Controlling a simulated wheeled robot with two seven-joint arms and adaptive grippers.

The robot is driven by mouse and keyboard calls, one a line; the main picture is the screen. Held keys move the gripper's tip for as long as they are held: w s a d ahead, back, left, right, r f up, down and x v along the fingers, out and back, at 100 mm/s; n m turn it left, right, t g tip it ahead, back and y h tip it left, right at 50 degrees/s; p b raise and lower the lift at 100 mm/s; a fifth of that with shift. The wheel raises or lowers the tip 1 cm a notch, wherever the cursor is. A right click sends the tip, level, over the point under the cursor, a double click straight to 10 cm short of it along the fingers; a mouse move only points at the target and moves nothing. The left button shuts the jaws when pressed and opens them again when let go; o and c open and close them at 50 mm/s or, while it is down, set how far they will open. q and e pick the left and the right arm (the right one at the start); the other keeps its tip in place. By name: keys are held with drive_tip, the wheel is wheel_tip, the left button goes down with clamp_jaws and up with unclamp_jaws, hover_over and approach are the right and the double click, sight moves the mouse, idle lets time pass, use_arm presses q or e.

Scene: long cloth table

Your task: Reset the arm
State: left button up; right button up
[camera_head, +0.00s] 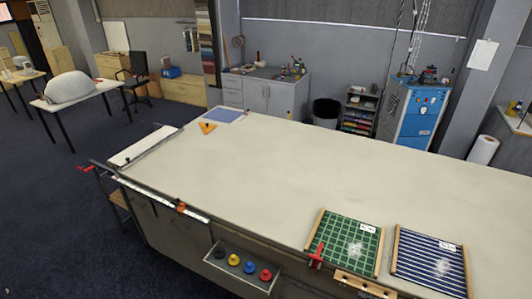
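Neither of my grippers nor any part of my arms shows in the head view. What they hold, if anything, cannot be seen. The long cloth table (290,172) fills the middle and right of the view, with its pale top mostly bare.
Two wood-edged frames, one with green checked cloth (345,243) and one with blue striped cloth (432,262), lie at the near right. A red clamp (316,257) sits beside them. A tray (243,266) with several coloured knobs is at the front edge.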

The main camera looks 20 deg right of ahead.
drive_tip(key=w+a+f+n+g+h, duration=0.1)
drive_tip(key=w+a+f+n+h, duration=0.15)
drive_tip(key=a, duration=0.55)
drive_tip(key=w+a+f+n+g+h, duration=0.1)
drive_tip(key=w+a+f+n+h, duration=0.2)
drive_tip(key=a, duration=0.5)
drive_tip(key=w+a+f+n+g+h, duration=0.1)
drive_tip(key=w+a+f+n, duration=0.3)
drive_tip(key=a, duration=0.3)
drive_tip(key=s+d+r+n+g+h, duration=0.3)
drive_tip(key=s+r, duration=0.1)
drive_tip(key=s, duration=0.4)
drive_tip(key=s+d+r+n+g+h, duration=0.3)
drive_tip(key=s+d+r+g, duration=0.1)
drive_tip(key=s, duration=0.3)
wheel_tip(320, 180, down, 34)
drive_tip(key=a+g+b, duration=0.1)
drive_tip(key=b, duration=0.5)
use_arm(q)
wheel_tip(320, 180, down, 11)
drive_tip(key=b, duration=0.4)
drive_tip(key=shift+s+b, duration=0.4)
drive_tip(key=shift+s, duration=0.05)
use_arm(e)
drive_tip(key=s+f+g, duration=0.1)
drive_tip(key=s+f, duration=2)
drive_tip(key=f, duration=0.4)
drive_tip(key=shift+a+n+y, duration=0.15)
drive_tip(key=shift+n+y, duration=0.2)
drive_tip(key=shift+n, duration=0.1)
